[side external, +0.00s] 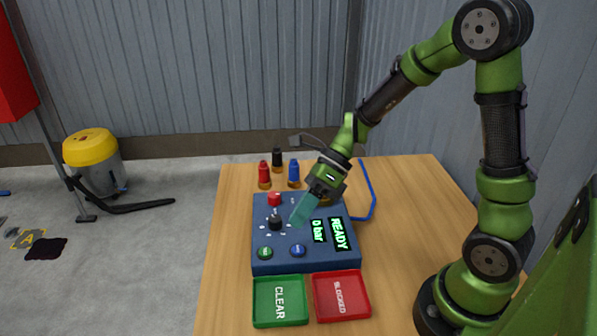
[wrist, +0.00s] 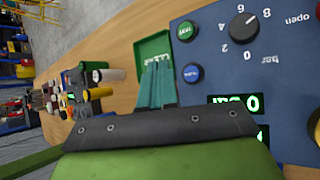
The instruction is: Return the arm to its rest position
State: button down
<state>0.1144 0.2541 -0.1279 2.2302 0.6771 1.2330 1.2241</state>
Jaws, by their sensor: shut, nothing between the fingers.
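My gripper (side external: 301,214) is above the blue control panel (side external: 300,264), pointing down and to the left. Its teal fingers are shut with nothing between them; they also show in the wrist view (wrist: 158,82). The fingertips are close to the black knob (side external: 275,223) in the side view; I cannot tell whether they touch the panel. My arm is bent and reaches out from the right over the table. The panel's displays (side external: 329,233) read "0 bar" and "READY".
A green CLEAR tray (side external: 280,316) and a red BLOCKED tray (side external: 341,313) lie in front of the panel, empty. Red (side external: 264,172), blue (side external: 294,172) and black (side external: 277,159) bottles stand behind it. A blue hose (side external: 369,188) curves at right. A corrugated wall (side external: 200,65) stands behind.

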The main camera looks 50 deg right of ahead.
dwell(0.4)
jog(key=shift+s+d+f+n, duration=0.2)
jog(key=shift+f+n, duration=0.1)
jog(key=shift+n, duration=0.5)
jog(key=n, duration=0.1)
jog(key=s+n+h, duration=0.1)
jog(key=n, duration=0.1)
jog(key=s+n, duration=0.1)
jog(key=shift+d+r+n, duration=0.1)
jog(key=shift+d+n, duration=0.2)
jog(key=shift+d, duration=0.1)
jog(key=s+d+r+n+t+h, duration=0.1)
jog(key=s+r+n+t+h, duration=0.2)
jog(key=r+n, duration=0.4)
jog(key=s+d+r+n+t+h, duration=0.1)
jog(key=s+r+n+t+h, duration=0.1)
jog(key=r+n, duration=0.4)
jog(key=s+n+h, duration=0.1)
jog(key=s+n, duration=0.1)
jog(key=n, duration=0.3)
jog(key=shift+d+r+n+t, duration=0.2)
jog(key=shift+r+n+t, duration=0.1)
jog(key=shift+r+t, duration=0.1)
jog(key=c, duration=1.8)
grip_release()
jog(key=shift+c, duration=0.2)
